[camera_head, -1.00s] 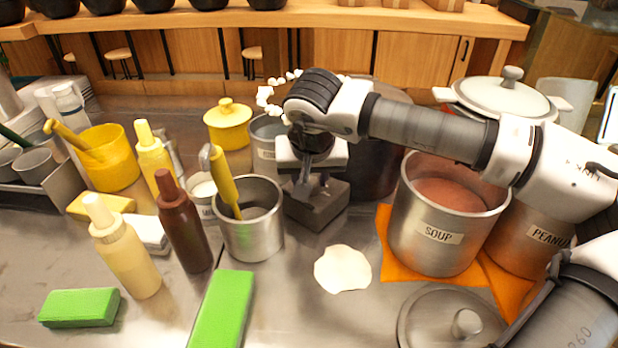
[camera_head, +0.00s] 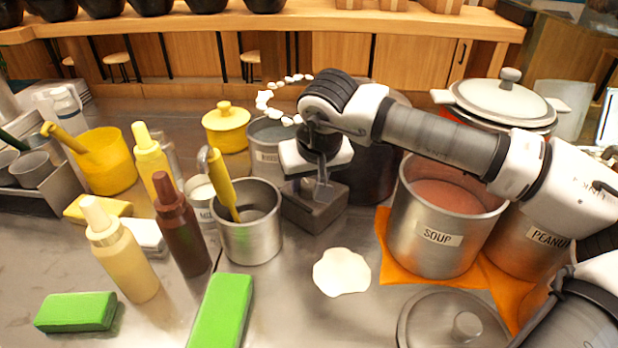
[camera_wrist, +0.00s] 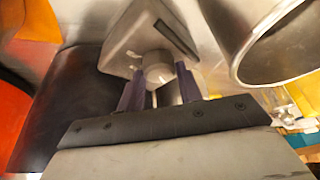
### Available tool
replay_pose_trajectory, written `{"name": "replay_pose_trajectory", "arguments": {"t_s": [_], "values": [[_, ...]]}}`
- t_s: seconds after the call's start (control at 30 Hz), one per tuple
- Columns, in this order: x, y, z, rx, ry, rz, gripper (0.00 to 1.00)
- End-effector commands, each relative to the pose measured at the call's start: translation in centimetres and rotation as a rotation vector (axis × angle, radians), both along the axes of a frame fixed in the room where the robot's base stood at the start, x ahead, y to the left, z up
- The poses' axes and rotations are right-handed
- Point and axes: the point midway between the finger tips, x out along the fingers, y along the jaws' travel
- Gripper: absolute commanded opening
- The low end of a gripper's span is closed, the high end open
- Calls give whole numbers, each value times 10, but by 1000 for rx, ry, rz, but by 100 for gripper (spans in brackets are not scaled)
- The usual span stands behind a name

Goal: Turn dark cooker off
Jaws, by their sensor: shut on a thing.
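The dark cooker (camera_head: 372,180) stands behind my arm, which hides much of it. Its dark control box (camera_head: 312,212) juts toward the front left. In the wrist view, a round light-grey knob (camera_wrist: 158,70) sits on the control box (camera_wrist: 135,42), and the cooker's dark side (camera_wrist: 72,100) is at the left. My gripper (camera_head: 322,192) points down at the box. In the wrist view my gripper's fingers (camera_wrist: 160,92) are shut on the knob, one on each side. The knob is hidden in the head view.
A steel pot with a yellow-handled ladle (camera_head: 250,240) stands just left of the box. The soup pot (camera_head: 425,245) is on an orange cloth (camera_head: 388,268) at the right. A flat white piece of dough (camera_head: 342,272) lies in front. Bottles and green blocks fill the left.

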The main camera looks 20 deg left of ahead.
Motion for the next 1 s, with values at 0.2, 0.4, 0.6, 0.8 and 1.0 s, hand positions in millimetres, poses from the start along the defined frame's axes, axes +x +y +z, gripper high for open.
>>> {"name": "replay_pose_trajectory", "arguments": {"t_s": [0.2, 0.4, 0.6, 0.8, 1.0], "values": [[0, 0, 0, -1, 1, 1, 44], [-1, -1, 2, -1, -1, 0, 44], [-8, -7, 26, 0, -4, -1, 44], [-21, -18, 69, 1, -5, -2, 44], [-34, -28, 106, 1, -2, 0, 44]]}}
